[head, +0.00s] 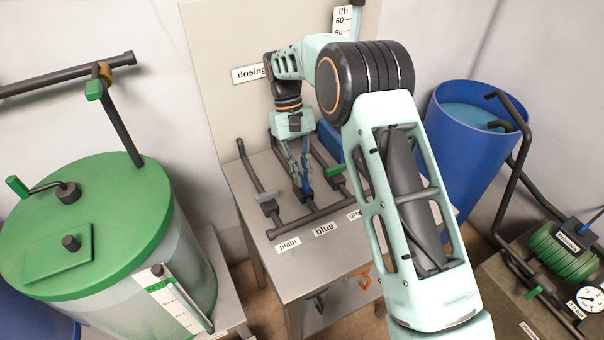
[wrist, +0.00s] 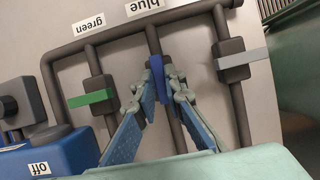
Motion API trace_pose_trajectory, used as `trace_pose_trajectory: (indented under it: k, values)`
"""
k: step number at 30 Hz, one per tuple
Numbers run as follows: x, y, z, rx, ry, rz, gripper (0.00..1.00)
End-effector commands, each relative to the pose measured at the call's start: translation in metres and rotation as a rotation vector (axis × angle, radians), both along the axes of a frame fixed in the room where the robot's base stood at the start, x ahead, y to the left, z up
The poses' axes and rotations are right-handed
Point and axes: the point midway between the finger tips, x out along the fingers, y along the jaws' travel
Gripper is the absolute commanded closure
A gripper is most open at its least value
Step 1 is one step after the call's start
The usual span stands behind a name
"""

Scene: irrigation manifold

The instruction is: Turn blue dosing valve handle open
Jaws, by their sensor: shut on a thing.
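The blue valve handle (wrist: 157,78) sits on the middle pipe of the manifold, above the "blue" label (wrist: 148,7) in the head view. It lies roughly along its pipe. My gripper (wrist: 164,86) is shut on the handle, one finger on each side. In the head view my gripper (head: 302,186) reaches down from above onto the middle valve, and a bit of blue shows between the fingers. The fingers partly hide the valve body.
The green handle (wrist: 92,98) and the grey handle (wrist: 243,58) lie across their pipes on either side, close to my fingers. A blue box marked "off" (wrist: 45,155) stands near the green valve. A green-lidded tank (head: 80,220) stands at left, a blue barrel (head: 465,150) at right.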

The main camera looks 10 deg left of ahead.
Motion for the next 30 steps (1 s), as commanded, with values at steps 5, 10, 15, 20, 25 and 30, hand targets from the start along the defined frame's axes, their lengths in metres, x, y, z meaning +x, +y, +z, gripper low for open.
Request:
trace_pose_trajectory:
  k: [5,10,15,20,25,30]
  values:
    - [0.001,0.001,0.000,0.001,-0.003,-0.001,0.82]
    - [0.000,0.000,0.000,0.001,-0.002,0.000,0.72]
    - [0.000,0.000,0.000,0.001,-0.001,0.000,0.72]
    - [0.003,0.002,0.008,0.001,-0.003,0.000,0.72]
    - [0.012,0.009,0.031,0.002,-0.005,0.000,0.72]
    - [0.021,0.015,0.058,0.002,-0.005,0.000,0.72]
